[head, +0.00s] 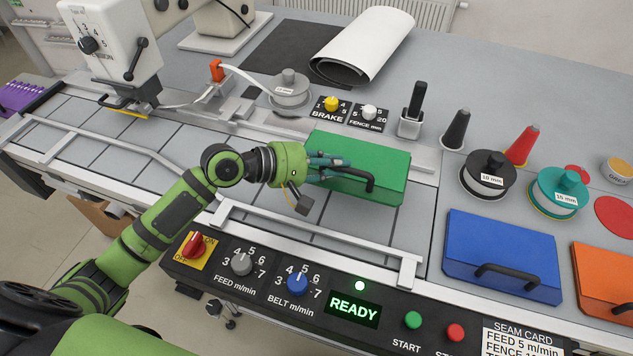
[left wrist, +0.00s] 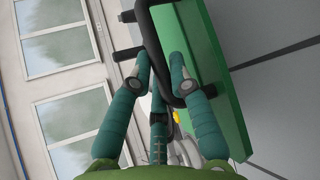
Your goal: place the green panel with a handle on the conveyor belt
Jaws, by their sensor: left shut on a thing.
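The green panel (head: 385,158) is a flat box with a black handle (head: 369,183) on its front. In the head view it is over the far right part of the grey tiled conveyor belt (head: 275,236); I cannot tell whether it touches the belt. My left gripper (head: 326,170) has its teal fingers closed at the handle from the left. In the left wrist view the fingers (left wrist: 165,75) are around the black handle (left wrist: 152,35), with the green panel (left wrist: 222,85) behind it. My right gripper is not in view.
A metal guide rail (head: 310,240) runs along the belt's near side, above the control panel with a lit READY display (head: 353,309). The blue panel (head: 502,250) and orange panel (head: 605,272) lie at right. Spools, including a black one (head: 487,172), and cones stand behind.

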